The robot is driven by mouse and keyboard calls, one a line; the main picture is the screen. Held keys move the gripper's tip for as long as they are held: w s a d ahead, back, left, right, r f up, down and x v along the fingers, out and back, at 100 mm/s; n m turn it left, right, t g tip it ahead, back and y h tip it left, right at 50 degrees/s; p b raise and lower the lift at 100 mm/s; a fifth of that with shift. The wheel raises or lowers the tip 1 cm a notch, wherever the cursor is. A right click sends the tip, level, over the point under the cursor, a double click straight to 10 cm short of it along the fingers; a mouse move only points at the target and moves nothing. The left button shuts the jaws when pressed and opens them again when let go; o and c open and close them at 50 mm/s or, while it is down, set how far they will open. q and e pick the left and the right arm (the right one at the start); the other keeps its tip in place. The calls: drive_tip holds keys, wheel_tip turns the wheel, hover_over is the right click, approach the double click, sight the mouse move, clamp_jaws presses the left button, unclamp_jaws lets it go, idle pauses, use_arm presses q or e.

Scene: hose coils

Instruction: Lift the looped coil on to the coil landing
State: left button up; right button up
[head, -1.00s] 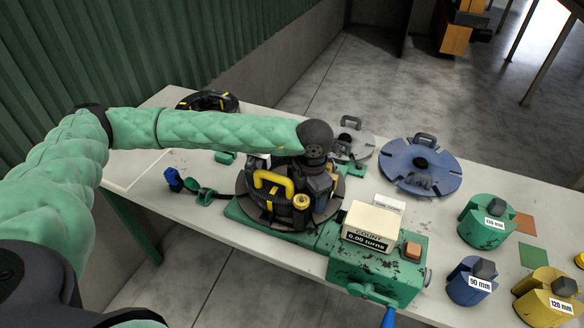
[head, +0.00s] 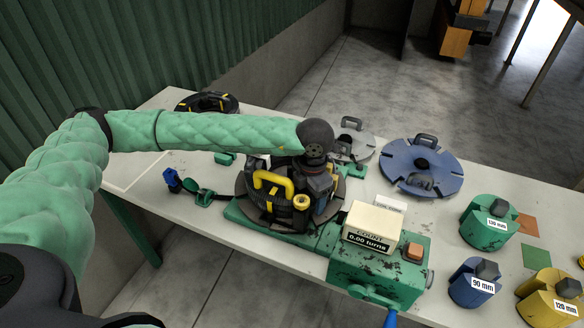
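A dark coil (head: 262,201) sits on the round plate of the green winder, with a yellow loop (head: 272,178) standing over it. My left arm reaches in from the left, and its dark gripper (head: 317,190) points down over the right part of the coil. Its fingertips are hidden among the dark parts, so I cannot tell whether it is open or holding anything. A pale outlined patch (head: 128,172) at the table's left end may be the coil landing; my arm covers part of that area. My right gripper is not in view.
Another black coil with yellow bands (head: 207,102) lies at the back left. A blue flange disc (head: 421,167) and a grey disc (head: 354,140) lie behind the winder. A counter box (head: 371,227) reads 0.00 turns. Green, blue and yellow drums (head: 487,222) stand at right.

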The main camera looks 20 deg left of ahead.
use_arm(q)
drive_tip(key=shift+c, duration=0.2)
drive_tip(key=shift+r, duration=0.1)
clamp_jaws()
drive_tip(key=shift+w+r, duration=0.1)
drive_tip(key=shift+r, duration=0.75)
idle(0.4)
drive_tip(key=shift+r, duration=2.75)
